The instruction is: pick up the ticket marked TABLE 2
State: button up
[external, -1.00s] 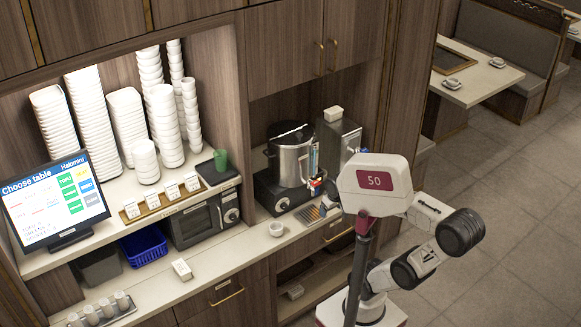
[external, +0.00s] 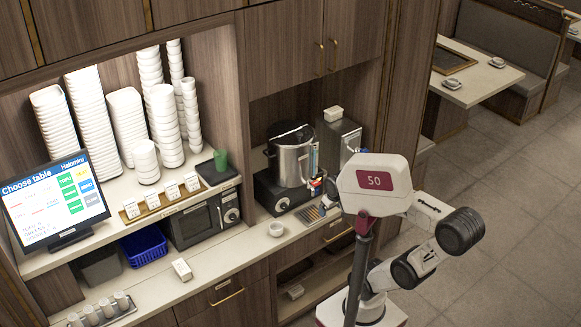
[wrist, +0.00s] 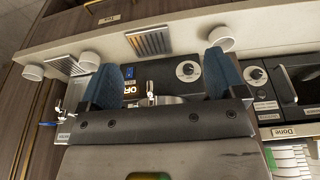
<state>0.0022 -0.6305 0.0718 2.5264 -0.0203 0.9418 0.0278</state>
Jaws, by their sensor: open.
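Several small white tickets stand in a row on a wooden holder (external: 160,207) on the shelf right of the screen; the leftmost ticket (external: 131,209) and the rightmost ticket (external: 192,182) both show. Their print is too small to read, so I cannot tell which one is marked TABLE 2. My gripper (wrist: 163,82) is open in the wrist view, its two blue fingers apart with no ticket between them. Beyond the fingers are the cooker's front and the counter. No ticket can be made out for certain in the wrist view. In the external view my fingers are not clearly visible.
A tall steel pot (external: 291,160) stands on the cooker, right of the tickets. A dark microwave (external: 196,224) sits below the ticket shelf. A screen (external: 52,202) stands at left. Stacks of white bowls (external: 92,115) rise behind the tickets. A small white block (external: 181,269) lies on the counter.

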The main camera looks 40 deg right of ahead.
aim_at(173, 192)
jog(key=w+a+r+t+h, duration=0.2)
jog(key=w+a+r, duration=0.2)
jog(key=w+a, duration=0.65)
jog(key=w+a+r+t+h, duration=0.2)
jog(key=w+a+r, duration=0.35)
jog(key=w, duration=0.75)
jog(key=w+a+r+t+y, duration=0.1)
jog(key=w+a+t, duration=0.1)
jog(key=a, duration=1.1)
jog(key=w+a+r+t+y, duration=0.1)
jog(key=w+a, duration=0.4)
jog(key=a, duration=0.9)
jog(key=w+a+r+t+y, duration=0.1)
jog(key=w+a+t, duration=0.3)
jog(key=a, duration=0.9)
jog(key=shift+w+a+y, duration=0.2)
jog(key=shift+a+y, duration=0.15)
jog(key=shift+y, duration=0.25)
jog(key=shift+x, duration=1.3)
jog(key=shift+w+d, duration=0.1)
jog(key=shift+w, duration=0.05)
jog(key=shift+x, duration=2.45)
